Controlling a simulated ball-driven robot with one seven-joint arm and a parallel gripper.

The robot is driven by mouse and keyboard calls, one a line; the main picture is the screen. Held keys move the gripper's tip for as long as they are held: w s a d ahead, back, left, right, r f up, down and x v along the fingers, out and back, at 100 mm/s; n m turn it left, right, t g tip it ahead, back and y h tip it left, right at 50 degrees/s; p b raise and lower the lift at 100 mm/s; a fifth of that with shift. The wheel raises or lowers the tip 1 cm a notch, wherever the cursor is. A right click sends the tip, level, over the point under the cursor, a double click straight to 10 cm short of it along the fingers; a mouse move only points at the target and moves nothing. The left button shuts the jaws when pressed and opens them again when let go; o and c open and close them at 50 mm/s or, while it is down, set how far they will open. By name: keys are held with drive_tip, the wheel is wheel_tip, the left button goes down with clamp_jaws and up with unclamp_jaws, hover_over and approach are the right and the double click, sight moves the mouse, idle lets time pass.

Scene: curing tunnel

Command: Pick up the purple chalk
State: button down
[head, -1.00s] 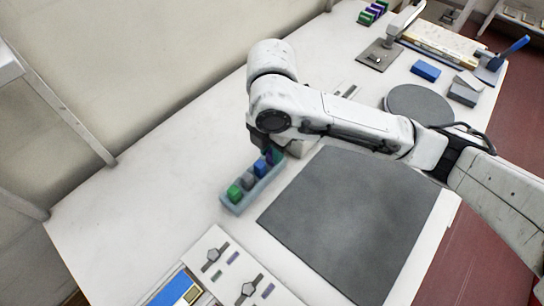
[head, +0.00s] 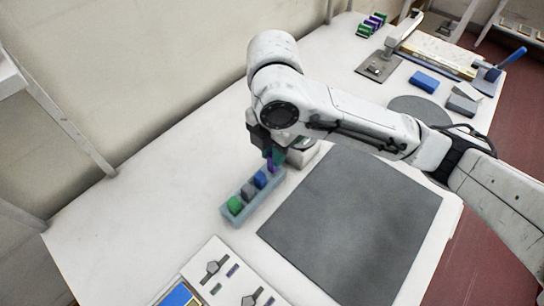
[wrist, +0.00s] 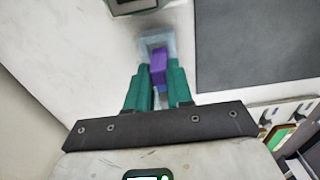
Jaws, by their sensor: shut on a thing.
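The purple chalk (wrist: 158,68) is between the teal fingers of my gripper (wrist: 157,84) in the wrist view. In the head view the purple chalk (head: 271,166) shows just below my gripper (head: 273,155), over the far end of a pale blue holder (head: 236,222). The gripper is shut on the chalk. The holder also shows behind the chalk in the wrist view (wrist: 147,40). A blue chalk (head: 260,179), a grey chalk (head: 248,190) and a green chalk (head: 235,205) sit in the holder. I cannot tell whether the purple chalk still touches the holder.
A dark grey mat (head: 350,220) lies right of the holder. A white panel with dark shapes (head: 230,275) lies at the near edge. A round grey disc (head: 420,108), a blue block (head: 424,82) and a grey block (head: 462,104) are farther back. The table left of the holder is clear.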

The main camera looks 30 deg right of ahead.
drive_tip(key=s+d+r+p, duration=0.7)
drive_tip(key=s+r+p, duration=0.2)
drive_tip(key=s+p, duration=0.2)
drive_tip(key=shift+s+r, duration=0.25)
drive_tip(key=shift+r, duration=0.1)
drive_tip(key=shift+s+d+p, duration=0.1)
drive_tip(key=shift+p, duration=0.2)
